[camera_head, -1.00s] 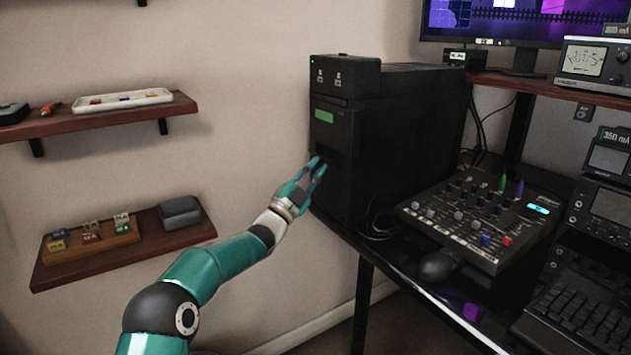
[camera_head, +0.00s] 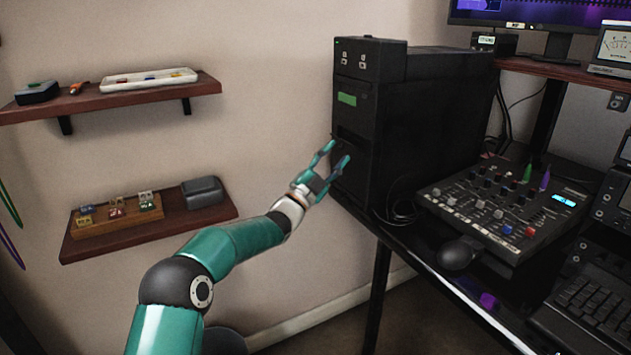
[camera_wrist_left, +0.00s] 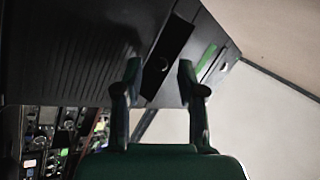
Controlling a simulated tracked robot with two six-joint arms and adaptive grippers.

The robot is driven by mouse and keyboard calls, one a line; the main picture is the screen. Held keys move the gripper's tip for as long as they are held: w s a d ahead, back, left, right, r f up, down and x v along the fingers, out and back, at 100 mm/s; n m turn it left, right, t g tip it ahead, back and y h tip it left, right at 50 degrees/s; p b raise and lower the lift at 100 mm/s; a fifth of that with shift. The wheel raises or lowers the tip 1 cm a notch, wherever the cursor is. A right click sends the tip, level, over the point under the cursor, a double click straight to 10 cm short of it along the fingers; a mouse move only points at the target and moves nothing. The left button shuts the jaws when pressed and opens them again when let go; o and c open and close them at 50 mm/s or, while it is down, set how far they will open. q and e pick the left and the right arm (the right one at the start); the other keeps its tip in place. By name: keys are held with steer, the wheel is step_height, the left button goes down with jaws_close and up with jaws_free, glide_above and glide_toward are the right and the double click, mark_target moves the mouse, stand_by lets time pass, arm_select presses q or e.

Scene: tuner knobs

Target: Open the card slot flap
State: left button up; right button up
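The black upright cabinet (camera_head: 430,125) stands at the left end of the desk. Its narrow front has a green label (camera_head: 347,99) and, below it, a dark slot area (camera_head: 351,138), which seems to be the card slot; its flap's edges are too dark to make out. My left gripper (camera_head: 340,151) is at this front, just below the slot, fingers apart and empty. My right gripper is out of view.
Two wall shelves hold a white tray (camera_head: 148,80), a wooden block with small cards (camera_head: 118,213) and a grey box (camera_head: 202,192). A mixer panel (camera_head: 505,210) and cables lie right of the cabinet.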

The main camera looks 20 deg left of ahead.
arm_select(q)
steer(key=v, duration=1)
steer(key=shift+s+f, duration=0.3)
steer(key=shift+c, duration=0.2)
